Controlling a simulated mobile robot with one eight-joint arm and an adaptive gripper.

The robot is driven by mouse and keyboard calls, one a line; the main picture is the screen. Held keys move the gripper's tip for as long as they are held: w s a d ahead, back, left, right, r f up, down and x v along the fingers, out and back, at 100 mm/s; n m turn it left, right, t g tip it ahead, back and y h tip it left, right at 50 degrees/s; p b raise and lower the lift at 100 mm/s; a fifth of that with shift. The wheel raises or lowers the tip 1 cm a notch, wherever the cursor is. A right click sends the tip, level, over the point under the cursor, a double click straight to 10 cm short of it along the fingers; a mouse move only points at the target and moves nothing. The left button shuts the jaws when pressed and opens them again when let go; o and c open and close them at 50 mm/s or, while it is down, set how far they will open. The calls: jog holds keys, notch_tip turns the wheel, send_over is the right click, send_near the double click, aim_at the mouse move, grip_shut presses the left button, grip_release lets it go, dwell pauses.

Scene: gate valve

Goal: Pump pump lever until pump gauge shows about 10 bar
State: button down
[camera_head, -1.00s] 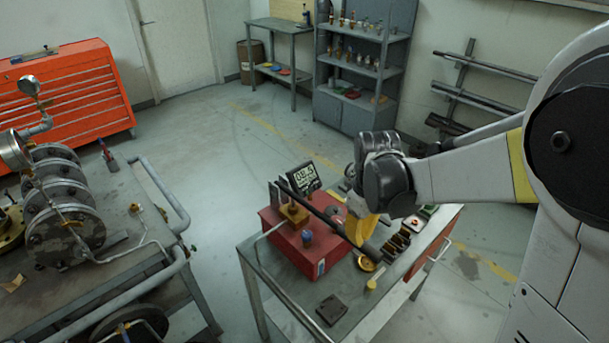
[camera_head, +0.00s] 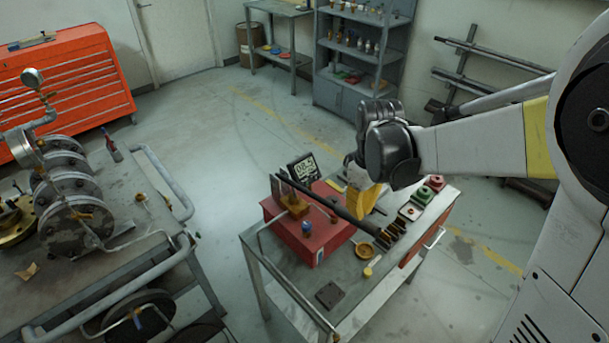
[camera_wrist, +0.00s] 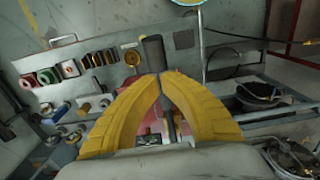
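The pump is a red box (camera_head: 322,232) on a small grey bench, with a brass block (camera_head: 289,210) on top. Its long dark pump lever (camera_head: 322,204) slopes down to the right from the block. The pump gauge (camera_head: 303,168) is a dark-framed display behind the box; its digits look like 08.5 but are blurred. My gripper (camera_head: 360,215) has its yellow fingers at the lever's outer part. In the wrist view, its fingertips (camera_wrist: 161,77) close together on the lever, whose thick black end (camera_wrist: 153,52) sticks out past them.
A brass dish (camera_head: 365,250), a dark plate (camera_head: 330,294) and several small parts lie on the bench (camera_head: 350,300). A cart with a flanged pipe assembly (camera_head: 75,215) stands at left. An orange tool cabinet (camera_head: 75,85) and a shelf (camera_head: 350,55) stand behind, with open floor between.

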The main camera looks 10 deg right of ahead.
notch_tip(320, 180, down, 8)
jog(key=b, duration=0.6)
dwell(0.4)
notch_tip(320, 180, up, 8)
jog(key=p, duration=0.6)
jog(key=shift+r, duration=0.15)
jog(key=shift+r, duration=0.15)
dwell(1.0)
notch_tip(320, 180, up, 5)
jog(key=p, duration=0.4)
